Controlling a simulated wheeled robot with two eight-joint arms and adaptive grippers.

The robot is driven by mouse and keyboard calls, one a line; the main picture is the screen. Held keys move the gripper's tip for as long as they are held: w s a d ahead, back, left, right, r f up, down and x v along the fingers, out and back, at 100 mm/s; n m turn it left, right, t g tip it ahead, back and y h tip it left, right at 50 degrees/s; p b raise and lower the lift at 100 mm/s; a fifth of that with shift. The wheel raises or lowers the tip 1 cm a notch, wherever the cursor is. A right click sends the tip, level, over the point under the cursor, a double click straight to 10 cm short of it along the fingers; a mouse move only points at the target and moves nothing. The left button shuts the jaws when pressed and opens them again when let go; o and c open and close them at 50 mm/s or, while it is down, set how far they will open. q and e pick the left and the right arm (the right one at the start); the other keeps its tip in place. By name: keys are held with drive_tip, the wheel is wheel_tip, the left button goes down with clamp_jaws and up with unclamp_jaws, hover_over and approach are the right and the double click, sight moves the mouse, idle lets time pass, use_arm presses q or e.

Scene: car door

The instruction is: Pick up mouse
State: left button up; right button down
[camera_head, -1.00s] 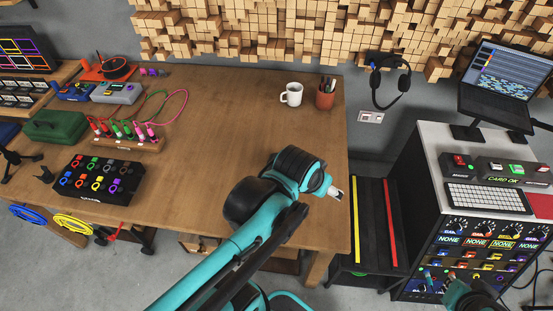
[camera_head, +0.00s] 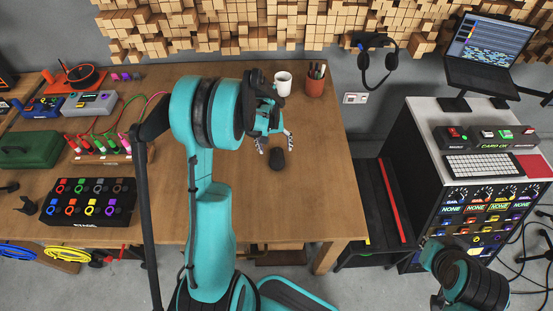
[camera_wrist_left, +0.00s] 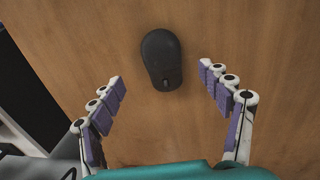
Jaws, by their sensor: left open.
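The black mouse (camera_head: 277,159) lies on the wooden table, right of the middle of the tabletop. In the left wrist view the mouse (camera_wrist_left: 162,59) lies just beyond and between the fingers. My left gripper (camera_head: 274,143) is open above the table, right by the mouse, with nothing between its fingers. Its two purple-padded fingers (camera_wrist_left: 166,86) are spread wide on both sides in the left wrist view. Part of my right arm shows at the lower right of the head view; its fingers are not visible.
A white mug (camera_head: 283,84) and a brown pen cup (camera_head: 315,82) stand behind the mouse. A black stage box (camera_head: 88,204) and a cable rack (camera_head: 98,158) are on the left. The table (camera_head: 310,200) is bare around the mouse. A white-topped console (camera_head: 424,122) stands right.

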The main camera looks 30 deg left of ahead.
sight(276, 159)
use_arm(q)
drive_tip(key=f+b, duration=0.1)
drive_tip(key=f, duration=0.1)
drive_tip(key=f+b, duration=0.1)
drive_tip(key=f, duration=0.1)
drive_tip(key=f+b, duration=0.1)
drive_tip(key=f, duration=0.1)
drive_tip(key=shift+s+d+f, duration=0.2)
drive_tip(key=shift+d+f, duration=0.2)
drive_tip(key=shift+r, duration=0.1)
drive_tip(key=c, duration=1.3)
